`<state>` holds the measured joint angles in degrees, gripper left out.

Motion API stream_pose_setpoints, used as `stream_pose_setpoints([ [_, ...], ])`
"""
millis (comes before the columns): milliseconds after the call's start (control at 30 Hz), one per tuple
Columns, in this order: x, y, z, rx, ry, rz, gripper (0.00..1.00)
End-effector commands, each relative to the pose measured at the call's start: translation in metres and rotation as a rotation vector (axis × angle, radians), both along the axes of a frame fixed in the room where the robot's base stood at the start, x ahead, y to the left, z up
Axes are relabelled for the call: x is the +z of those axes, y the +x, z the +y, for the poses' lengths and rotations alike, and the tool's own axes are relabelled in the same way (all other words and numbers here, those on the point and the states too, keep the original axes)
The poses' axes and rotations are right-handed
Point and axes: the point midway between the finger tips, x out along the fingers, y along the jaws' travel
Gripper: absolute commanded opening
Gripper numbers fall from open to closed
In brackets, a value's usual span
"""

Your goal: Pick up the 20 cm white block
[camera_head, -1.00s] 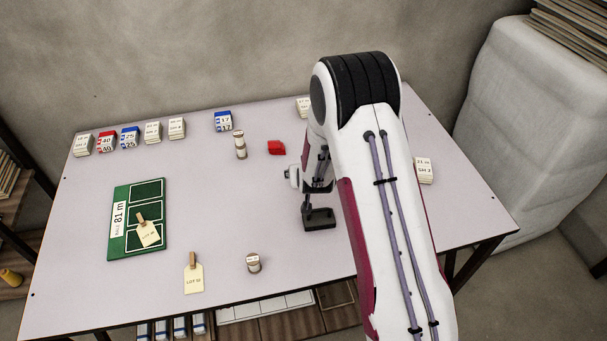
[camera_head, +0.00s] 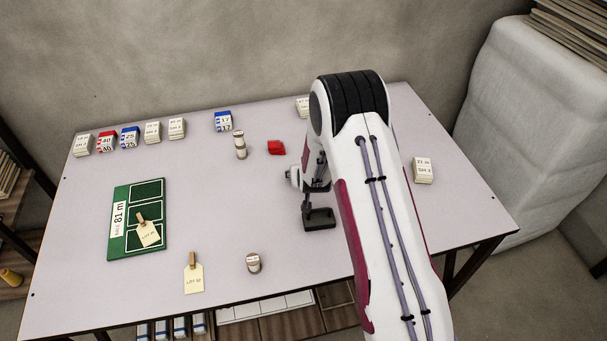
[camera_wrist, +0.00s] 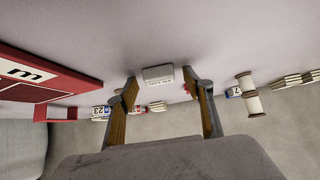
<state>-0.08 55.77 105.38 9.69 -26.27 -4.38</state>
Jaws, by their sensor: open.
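A small white block (camera_wrist: 158,74) lies on the table in the wrist view, with upside-down lettering on its near side that seems to read 20 cm. My gripper (camera_wrist: 165,84) is open, with one finger to each side of the block in that view. The fingers appear apart from it, with nothing held between them. In the head view my gripper (camera_head: 319,218) is low over the table's middle right, and the block is not visible there, probably hidden by my arm.
A red board (camera_wrist: 45,75) lies left in the wrist view. In the head view, a red block (camera_head: 276,148) and spool (camera_head: 240,146) stand behind, another spool (camera_head: 253,264) in front, and a green board (camera_head: 117,244) at left. A labelled stack (camera_head: 423,171) is right of my arm.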

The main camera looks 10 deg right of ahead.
Motion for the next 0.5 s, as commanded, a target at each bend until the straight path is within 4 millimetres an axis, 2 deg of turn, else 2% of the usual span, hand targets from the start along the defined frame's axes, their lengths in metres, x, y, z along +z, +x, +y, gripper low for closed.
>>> stream_pose_setpoints([
  [367, 0.0004, 0.0, 0.0001, 0.0, 0.0, -0.001, 0.51],
  [400, 0.0004, 0.0, 0.0001, 0.0, 0.0, -0.001, 0.46],
  [500, 0.0004, 0.0, 0.0002, 0.0, 0.0, -0.001, 0.2],
])
